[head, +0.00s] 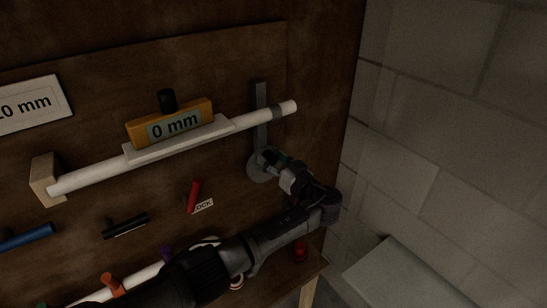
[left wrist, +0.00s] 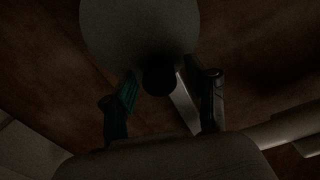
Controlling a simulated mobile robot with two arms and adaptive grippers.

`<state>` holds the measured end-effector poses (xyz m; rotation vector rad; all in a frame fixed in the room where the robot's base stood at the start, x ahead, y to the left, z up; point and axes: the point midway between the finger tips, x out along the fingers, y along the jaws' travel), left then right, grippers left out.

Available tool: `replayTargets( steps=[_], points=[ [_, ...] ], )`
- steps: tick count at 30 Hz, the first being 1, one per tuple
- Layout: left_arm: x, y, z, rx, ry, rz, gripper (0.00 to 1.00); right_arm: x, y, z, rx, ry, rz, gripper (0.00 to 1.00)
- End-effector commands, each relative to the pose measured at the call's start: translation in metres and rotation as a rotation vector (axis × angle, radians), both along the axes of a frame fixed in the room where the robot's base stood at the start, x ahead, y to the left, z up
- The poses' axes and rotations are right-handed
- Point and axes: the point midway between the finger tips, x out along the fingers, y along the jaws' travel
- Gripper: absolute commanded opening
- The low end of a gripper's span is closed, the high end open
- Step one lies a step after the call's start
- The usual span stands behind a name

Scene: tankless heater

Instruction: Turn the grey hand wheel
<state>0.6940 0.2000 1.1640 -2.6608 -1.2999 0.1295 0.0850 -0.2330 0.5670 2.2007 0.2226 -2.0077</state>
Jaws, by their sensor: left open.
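The grey hand wheel (head: 256,172) is a round grey disc on the brown panel, below a grey upright bar (head: 260,105). My left gripper covers its right part in the head view. The wheel's pale disc (left wrist: 140,25) fills the top of the left wrist view. A dark round knob (left wrist: 158,76) shows at its lower edge. My left gripper (head: 279,164) is open at the wheel. In the left wrist view its two fingers (left wrist: 164,92) stand on either side of the knob, with gaps visible. Whether either finger touches it cannot be told. My right gripper is out of view.
A white tube (head: 90,178) carries an orange "0 mm" gauge (head: 170,125) left of the wheel. A red lever (head: 193,196) with a lock label, a black handle (head: 126,226) and a blue handle (head: 26,237) sit lower. A block wall (head: 450,120) stands at right.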

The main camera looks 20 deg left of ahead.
Motion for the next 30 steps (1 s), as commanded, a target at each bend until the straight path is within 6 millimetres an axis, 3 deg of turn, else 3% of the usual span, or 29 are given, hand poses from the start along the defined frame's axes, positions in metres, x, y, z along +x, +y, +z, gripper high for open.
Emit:
replayTargets(
  steps=[5,15,23,30],
  points=[
    [0.000,0.000,0.000,0.000,0.000,0.000,0.58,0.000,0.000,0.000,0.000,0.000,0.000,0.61],
    [0.000,0.000,0.000,0.000,0.000,0.000,0.01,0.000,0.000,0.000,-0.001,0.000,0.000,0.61],
    [0.000,-0.001,-0.002,0.011,0.016,0.000,0.00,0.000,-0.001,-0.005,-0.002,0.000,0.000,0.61],
    [0.004,-0.004,-0.005,0.075,0.096,-0.001,0.00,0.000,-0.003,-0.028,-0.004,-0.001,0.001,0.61]
  ],
)
